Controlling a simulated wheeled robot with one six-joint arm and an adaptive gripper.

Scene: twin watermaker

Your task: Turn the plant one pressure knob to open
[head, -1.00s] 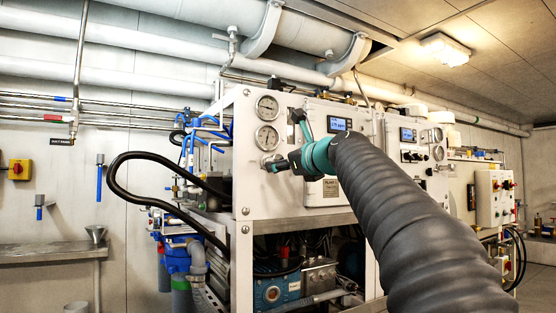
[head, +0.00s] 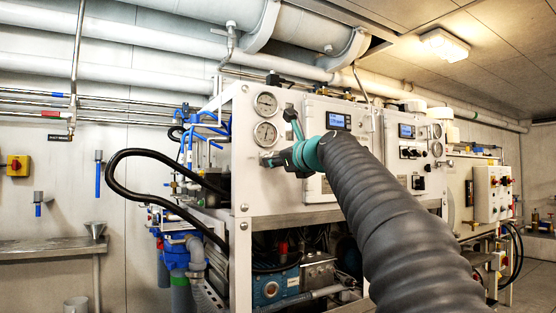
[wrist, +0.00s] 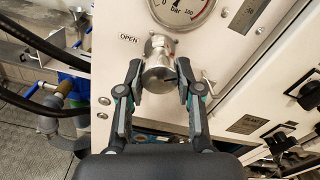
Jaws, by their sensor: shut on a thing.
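In the head view my gripper (head: 277,160) reaches the panel of the left unit below two gauges.
A display (head: 338,121) and a second unit with switches (head: 411,152) are to the right. A black hose (head: 112,180) loops out at the left of the frame.

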